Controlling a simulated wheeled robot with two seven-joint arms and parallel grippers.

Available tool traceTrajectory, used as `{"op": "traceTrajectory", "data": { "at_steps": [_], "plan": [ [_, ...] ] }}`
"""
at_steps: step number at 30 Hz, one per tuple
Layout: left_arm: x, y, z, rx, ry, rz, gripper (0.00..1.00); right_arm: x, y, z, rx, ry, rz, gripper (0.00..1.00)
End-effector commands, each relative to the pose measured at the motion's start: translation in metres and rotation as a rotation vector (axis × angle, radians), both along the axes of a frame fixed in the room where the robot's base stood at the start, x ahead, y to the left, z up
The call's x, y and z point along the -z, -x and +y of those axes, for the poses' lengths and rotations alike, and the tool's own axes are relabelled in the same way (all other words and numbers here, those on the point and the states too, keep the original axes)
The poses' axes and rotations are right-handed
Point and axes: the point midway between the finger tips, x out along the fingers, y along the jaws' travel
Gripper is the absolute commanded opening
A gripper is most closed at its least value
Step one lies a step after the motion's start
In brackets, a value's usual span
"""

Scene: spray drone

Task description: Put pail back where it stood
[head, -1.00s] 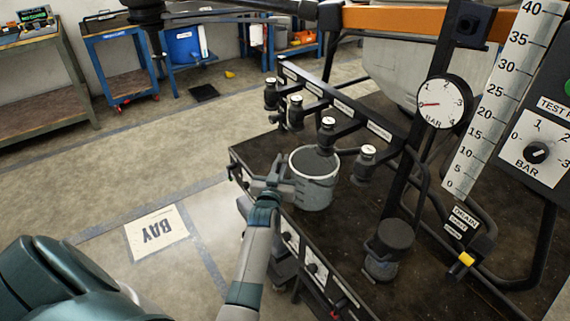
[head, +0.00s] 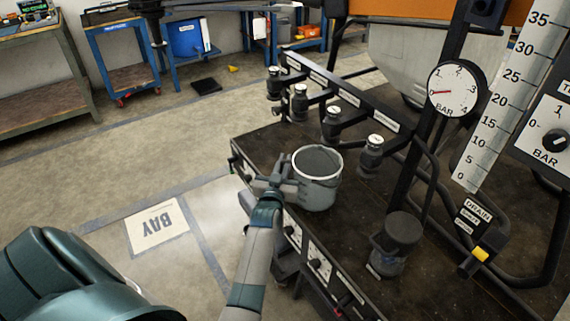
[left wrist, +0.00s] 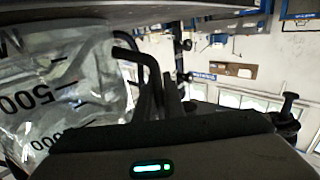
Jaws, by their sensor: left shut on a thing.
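The grey pail (head: 318,190) is upright at the left edge of the dark bench top (head: 345,245), in the head view. My left gripper (head: 284,187) is shut on the pail at its left side. I cannot tell whether the pail's base touches the bench. In the left wrist view, a clear wall with black volume marks (left wrist: 55,95) fills the left side, close to the camera. My right gripper does not show.
Several nozzles (head: 332,122) on a labelled black rail stand behind the pail. A dark capped cylinder (head: 398,240) stands nearer on the bench. A pressure gauge (head: 456,89) and a tall scale (head: 505,100) rise at the right. Bare bench lies between the pail and the cylinder.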

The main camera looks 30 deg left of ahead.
Motion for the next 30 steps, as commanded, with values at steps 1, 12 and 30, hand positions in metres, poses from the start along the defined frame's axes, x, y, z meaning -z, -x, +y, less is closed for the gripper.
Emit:
{"op": "traceTrajectory", "data": {
  "at_steps": [1, 12, 30],
  "plan": [
    [-0.0003, 0.0002, -0.0001, 0.000, 0.001, -0.001, 0.00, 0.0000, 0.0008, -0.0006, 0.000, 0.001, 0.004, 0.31],
    [0.0025, 0.0001, -0.0001, 0.000, 0.000, -0.001, 0.00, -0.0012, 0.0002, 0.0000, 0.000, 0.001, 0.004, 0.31],
    [0.0001, 0.0049, -0.0020, 0.000, 0.000, 0.000, 0.27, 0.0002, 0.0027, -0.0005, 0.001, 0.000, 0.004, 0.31]
  ]
}}
